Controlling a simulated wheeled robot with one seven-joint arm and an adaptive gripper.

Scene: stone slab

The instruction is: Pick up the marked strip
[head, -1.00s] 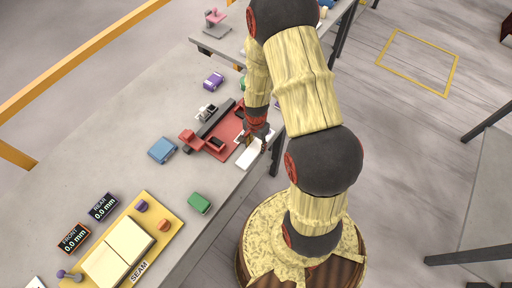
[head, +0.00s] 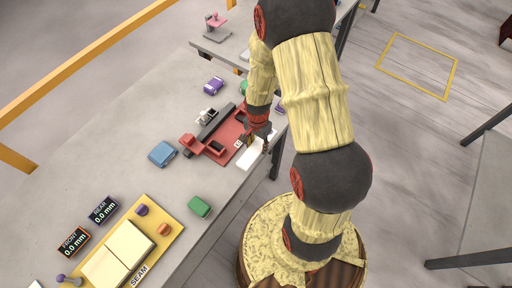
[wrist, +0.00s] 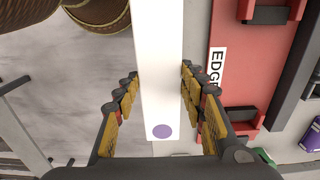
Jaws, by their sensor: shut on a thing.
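The marked strip (wrist: 160,60) is long, flat and white, with a purple dot near its lower end in the wrist view. In the head view the strip (head: 250,158) shows at the table's right edge, beside the red fixture. My gripper (wrist: 158,88) has jointed yellow-and-black fingers on both sides of the strip and is shut on it. In the head view my gripper (head: 262,140) covers part of the strip. I cannot tell whether the strip is clear of the table.
The red fixture (head: 222,145), labelled EDGE in the wrist view, stands close left of the strip. Blue (head: 162,153), green (head: 200,206) and purple (head: 213,86) blocks lie around it. A yellow board (head: 165,225) with pale plates, marked SEAM, is at the front. Floor lies beyond the table's right edge.

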